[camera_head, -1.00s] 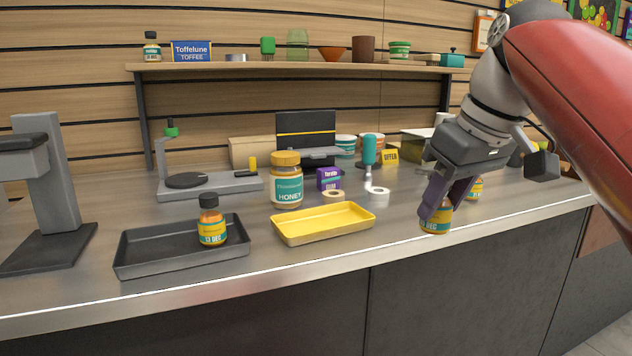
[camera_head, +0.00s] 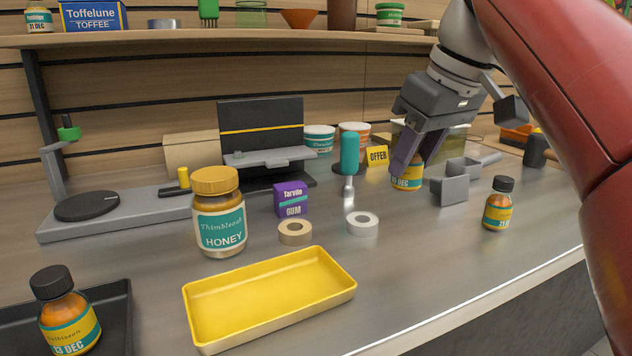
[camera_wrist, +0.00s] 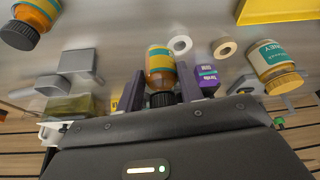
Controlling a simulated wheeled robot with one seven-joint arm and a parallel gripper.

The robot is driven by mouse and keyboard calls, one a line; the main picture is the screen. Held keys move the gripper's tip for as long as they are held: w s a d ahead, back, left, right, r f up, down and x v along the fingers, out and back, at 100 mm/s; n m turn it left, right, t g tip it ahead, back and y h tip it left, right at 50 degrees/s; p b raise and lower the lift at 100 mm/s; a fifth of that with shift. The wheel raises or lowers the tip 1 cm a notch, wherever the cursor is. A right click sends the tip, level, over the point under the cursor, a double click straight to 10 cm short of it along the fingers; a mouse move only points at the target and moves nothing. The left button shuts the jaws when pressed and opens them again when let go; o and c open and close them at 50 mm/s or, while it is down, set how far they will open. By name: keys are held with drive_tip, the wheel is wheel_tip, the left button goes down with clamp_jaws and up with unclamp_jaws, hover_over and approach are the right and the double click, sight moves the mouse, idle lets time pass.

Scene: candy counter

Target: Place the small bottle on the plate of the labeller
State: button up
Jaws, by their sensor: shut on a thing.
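My gripper (camera_head: 408,162) is shut on a small amber bottle (camera_head: 407,181) with a teal and yellow label, over the right half of the counter. In the wrist view the bottle (camera_wrist: 160,68) sits between the two fingers, its black cap toward the palm. I cannot tell how far it is above the counter. What looks like the labeller (camera_head: 120,218) is a grey base at the left, with a post, a green knob and a yellow-tipped handle. Its round black plate (camera_head: 87,206) is bare and well left of my gripper.
A honey jar (camera_head: 219,226), purple gum box (camera_head: 291,200), tape rolls (camera_head: 296,232) and teal-handled tool (camera_head: 349,155) stand between gripper and labeller. A yellow tray (camera_head: 270,300) is in front. Similar bottles stand at right (camera_head: 498,207) and in the dark tray (camera_head: 68,318). Grey brackets (camera_head: 452,188) are beside the gripper.

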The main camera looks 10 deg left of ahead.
drive_tip(key=w+a+f, duration=0.1)
drive_tip(key=w+a, duration=0.1)
drive_tip(key=w+a+f, duration=0.3)
drive_tip(key=w+a, duration=0.1)
drive_tip(key=shift+w+f, duration=0.1)
drive_tip(key=shift+f, duration=0.15)
drive_tip(key=shift+w+a+f, duration=1.05)
drive_tip(key=shift+w+f, duration=0.05)
drive_tip(key=shift+w+a+f, duration=0.1)
drive_tip(key=shift+w+f, duration=0.05)
drive_tip(key=shift+f, duration=0.25)
drive_tip(key=o, duration=1)
drive_tip(key=shift+r, duration=0.1)
